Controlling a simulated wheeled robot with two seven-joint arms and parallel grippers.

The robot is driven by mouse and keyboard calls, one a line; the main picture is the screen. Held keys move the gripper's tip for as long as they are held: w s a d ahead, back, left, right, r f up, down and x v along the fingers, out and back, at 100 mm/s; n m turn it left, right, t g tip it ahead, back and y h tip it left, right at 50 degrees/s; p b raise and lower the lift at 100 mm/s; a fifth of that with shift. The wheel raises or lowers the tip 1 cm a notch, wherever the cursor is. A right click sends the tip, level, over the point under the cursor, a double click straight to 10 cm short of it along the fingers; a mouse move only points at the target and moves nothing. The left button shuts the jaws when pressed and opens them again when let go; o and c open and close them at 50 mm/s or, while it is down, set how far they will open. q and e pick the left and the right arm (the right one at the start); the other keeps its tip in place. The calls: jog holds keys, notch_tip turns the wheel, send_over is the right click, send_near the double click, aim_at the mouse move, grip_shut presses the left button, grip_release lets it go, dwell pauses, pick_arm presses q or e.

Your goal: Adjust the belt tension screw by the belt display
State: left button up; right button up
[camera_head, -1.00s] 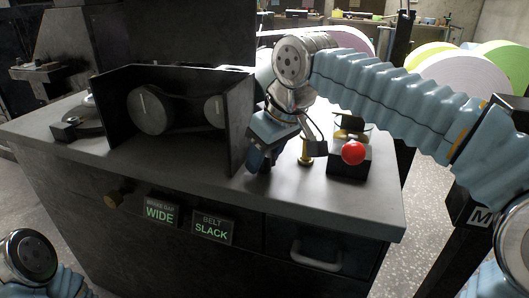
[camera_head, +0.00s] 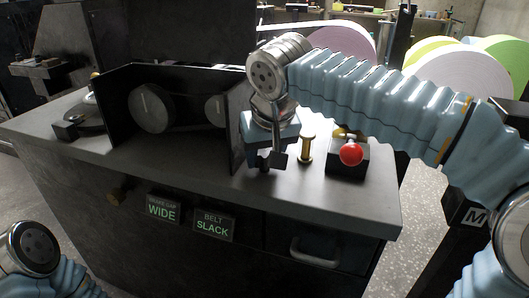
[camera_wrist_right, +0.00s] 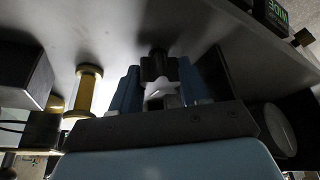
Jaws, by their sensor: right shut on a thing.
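The belt display (camera_head: 213,225) on the cabinet front reads "BELT SLACK" in green. My right gripper (camera_head: 266,164) points down at the worktop, just right of the dark guard housing. In the right wrist view, its blue fingers (camera_wrist_right: 161,90) are shut on a dark upright piece with a pale star-shaped part, which I take for the belt tension screw (camera_wrist_right: 160,88). The gripper hides this piece in the head view. Of my left arm only a link shows at the lower left; its gripper is out of view.
A brass spool-shaped post (camera_head: 306,149) stands close right of my right gripper. A black box with a red ball knob (camera_head: 351,155) stands beyond it. The open housing holds two dark pulleys (camera_head: 152,108). A second display (camera_head: 163,208) reads "WIDE", near a brass knob (camera_head: 117,195).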

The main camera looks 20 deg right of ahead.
dwell(0.3)
jog(key=o, duration=1)
jog(key=shift+o, duration=0.2)
jog(key=p+v, duration=0.2)
jog(key=v, duration=1.1)
jog(key=shift+s+r, duration=0.15)
jog(key=shift+r, duration=0.2)
jog(key=shift+s, duration=0.1)
